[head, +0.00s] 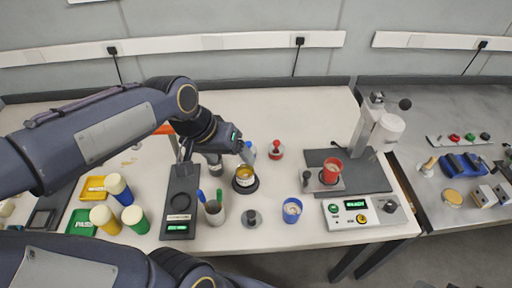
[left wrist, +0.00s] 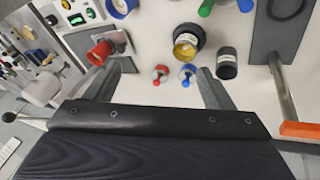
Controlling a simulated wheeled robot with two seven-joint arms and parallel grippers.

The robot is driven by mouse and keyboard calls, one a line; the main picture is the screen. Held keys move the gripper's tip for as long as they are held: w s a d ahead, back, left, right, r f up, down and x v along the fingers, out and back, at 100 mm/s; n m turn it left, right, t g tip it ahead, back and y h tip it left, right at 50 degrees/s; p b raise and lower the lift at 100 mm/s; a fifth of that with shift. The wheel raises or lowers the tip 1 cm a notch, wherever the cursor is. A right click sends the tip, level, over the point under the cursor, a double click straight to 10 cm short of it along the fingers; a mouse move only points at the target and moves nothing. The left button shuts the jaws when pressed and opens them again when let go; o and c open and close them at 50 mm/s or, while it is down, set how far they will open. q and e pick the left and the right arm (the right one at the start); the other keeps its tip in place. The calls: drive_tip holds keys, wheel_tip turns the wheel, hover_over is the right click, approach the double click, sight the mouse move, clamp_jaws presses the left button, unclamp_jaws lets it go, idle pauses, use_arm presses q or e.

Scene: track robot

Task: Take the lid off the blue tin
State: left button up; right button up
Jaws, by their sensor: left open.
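A small tin with a blue knobbed lid (left wrist: 188,73) shows in the left wrist view between my finger lines, beside a similar red-knobbed tin (left wrist: 160,73). In the head view the blue tin (head: 251,148) is partly hidden by my left gripper; the red one (head: 276,149) stands just right of it. My left gripper (head: 215,153) is open and empty, its fingers spread above the table, left of and partly in front of the blue tin. The blue tin's lid appears to be on. My right gripper is not in view.
A yellow-rimmed can in a black ring (head: 245,180), a pen cup (head: 214,212), a black scale (head: 181,205) and a blue cup (head: 291,210) stand nearby. A red cup (head: 330,171) is in a machine at right. Several cream-capped jars stand at left. The back of the table is clear.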

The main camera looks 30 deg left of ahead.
use_arm(q)
drive_tip(key=w+a+f+g+y, duration=0.1)
drive_tip(key=w+a+f, duration=0.1)
drive_tip(key=w, duration=0.4)
drive_tip(key=w+a+f+g, duration=0.1)
drive_tip(key=w+a+f, duration=0.1)
drive_tip(key=w, duration=0.4)
drive_tip(key=n+g+y, duration=0.1)
drive_tip(key=g, duration=0.1)
hover_over(248, 143)
wheel_tip(248, 143, down, 7)
drive_tip(key=shift+s+a, duration=0.15)
drive_tip(key=shift+w+a+f+y, duration=0.1)
drive_tip(key=shift+w+f+y, duration=0.2)
drive_tip(key=shift+f, duration=0.4)
drive_tip(key=f, duration=0.2)
drive_tip(key=f+p, duration=0.1)
drive_tip(key=f, duration=0.4)
drive_tip(key=shift+s+d+p, duration=0.1)
drive_tip(key=shift+d+p, duration=0.15)
drive_tip(key=shift+p, duration=0.05)
drive_tip(key=shift+c, duration=0.2)
drive_tip(key=c, duration=1)
drive_tip(key=shift+r, duration=0.1)
